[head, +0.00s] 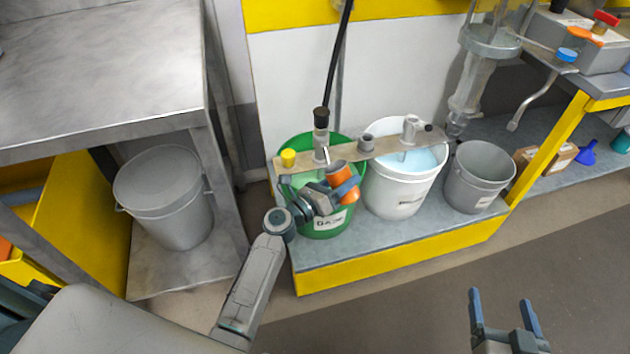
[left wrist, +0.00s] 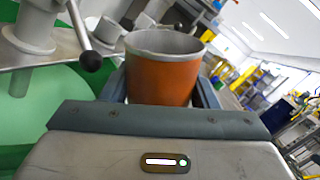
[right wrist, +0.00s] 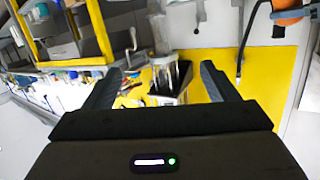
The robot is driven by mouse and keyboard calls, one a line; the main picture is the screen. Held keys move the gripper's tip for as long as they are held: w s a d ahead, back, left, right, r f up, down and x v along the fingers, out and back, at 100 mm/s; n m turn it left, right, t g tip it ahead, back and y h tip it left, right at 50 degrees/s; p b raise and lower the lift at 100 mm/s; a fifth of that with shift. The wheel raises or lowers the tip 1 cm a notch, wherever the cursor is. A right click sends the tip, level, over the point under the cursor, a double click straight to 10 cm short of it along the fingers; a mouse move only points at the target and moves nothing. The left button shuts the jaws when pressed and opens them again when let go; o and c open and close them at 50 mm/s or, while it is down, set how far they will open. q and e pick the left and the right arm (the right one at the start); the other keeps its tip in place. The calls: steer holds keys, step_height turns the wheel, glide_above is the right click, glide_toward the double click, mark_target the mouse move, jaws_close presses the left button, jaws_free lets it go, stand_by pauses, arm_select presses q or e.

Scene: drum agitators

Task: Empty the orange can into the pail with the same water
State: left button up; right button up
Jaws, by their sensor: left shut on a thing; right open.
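My left gripper (head: 343,187) is shut on the orange can (head: 342,176) and holds it tilted above the front right of the green pail (head: 325,219). In the left wrist view the can (left wrist: 163,78) sits between both fingers; its grey rim shows, but its contents are hidden. The green pail holds pale green liquid. Beside it the white pail (head: 396,193) holds light blue liquid. The grey pail (head: 478,177) stands to the right; I cannot make out liquid in it. My right gripper (head: 503,298) is open and empty over the floor.
A beam (head: 343,153) with a yellow cap and stirrer fittings spans the green and white pails, close behind the can. The floor at right is clear.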

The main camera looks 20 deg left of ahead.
mark_target(353, 198)
arm_select(q)
steer(key=shift+s+d+f+m, duration=0.15)
steer(key=shift+d+f+m, duration=0.2)
steer(key=shift+m, duration=0.15)
steer(key=shift+s+d+f+m+g+b, duration=0.15)
steer(key=shift+d+f+m+b, duration=0.15)
steer(key=shift+f+m, duration=0.2)
steer(key=shift+s+d+f+m+g+b, duration=0.1)
steer(key=shift+d+f+m+g+b, duration=0.1)
steer(key=shift+f+m+b, duration=0.25)
steer(key=shift+s+d+f+m, duration=0.2)
steer(key=shift+d+f+m, duration=0.15)
steer(key=shift+d+m, duration=0.45)
steer(key=shift+s+d+f+m+g+p, duration=0.1)
steer(key=shift+f+m+g+p, duration=0.1)
steer(key=shift+m, duration=0.4)
steer(key=shift+s+d+f+m+g+p, duration=0.1)
steer(key=shift+m+g+p, duration=0.05)
steer(key=shift+m, duration=0.4)
arm_select(e)
steer(key=shift+w+d+r+t, duration=0.1)
steer(key=shift+w+r+t, duration=0.15)
steer(key=shift+r+t, duration=0.4)
steer(key=shift+w+d+r+t, duration=0.1)
steer(key=shift+w+r+t, duration=0.25)
steer(key=shift+r, duration=0.55)
steer(key=shift+w+d+r+t, duration=0.1)
steer(key=shift+w+r+t, duration=0.1)
steer(key=shift+r+t, duration=0.45)
steer(key=shift+r, duration=0.1)
